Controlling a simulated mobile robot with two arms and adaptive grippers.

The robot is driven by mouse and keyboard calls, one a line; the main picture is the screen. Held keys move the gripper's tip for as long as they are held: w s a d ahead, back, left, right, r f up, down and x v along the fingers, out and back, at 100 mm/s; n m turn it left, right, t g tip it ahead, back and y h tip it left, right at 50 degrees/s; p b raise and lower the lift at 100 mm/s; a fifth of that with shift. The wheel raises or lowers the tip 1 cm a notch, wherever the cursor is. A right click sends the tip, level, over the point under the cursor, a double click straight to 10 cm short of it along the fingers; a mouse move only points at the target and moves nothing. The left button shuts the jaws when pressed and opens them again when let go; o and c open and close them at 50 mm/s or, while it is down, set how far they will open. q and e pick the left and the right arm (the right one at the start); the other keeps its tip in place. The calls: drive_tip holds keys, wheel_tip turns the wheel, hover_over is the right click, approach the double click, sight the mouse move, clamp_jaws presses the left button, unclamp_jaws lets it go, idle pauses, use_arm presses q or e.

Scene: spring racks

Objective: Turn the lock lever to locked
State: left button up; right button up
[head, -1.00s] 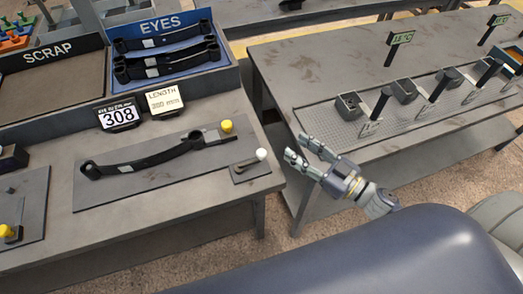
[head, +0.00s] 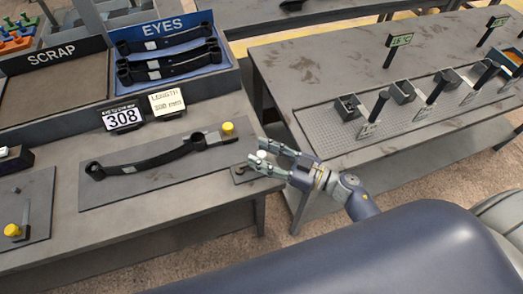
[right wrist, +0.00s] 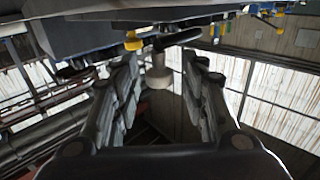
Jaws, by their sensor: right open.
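A small lever with a white knob (head: 262,155) stands on a dark plate (head: 240,174) at the right end of the left bench. My right gripper (head: 257,152) is open, with its fingers on either side of the knob and partly hiding the lever. In the right wrist view the pale knob (right wrist: 159,76) shows between the spread fingers (right wrist: 166,66), with a gap on each side. The lever's arm is mostly hidden in the head view, so its exact angle cannot be told. My left gripper is out of view.
A black leaf spring (head: 150,160) lies on a plate beside the lever, with a yellow knob (head: 228,128) at its right end. The right bench (head: 300,70) holds a rack with several black handles.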

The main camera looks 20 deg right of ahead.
drive_tip(key=shift+w+a, duration=0.25)
clamp_jaws()
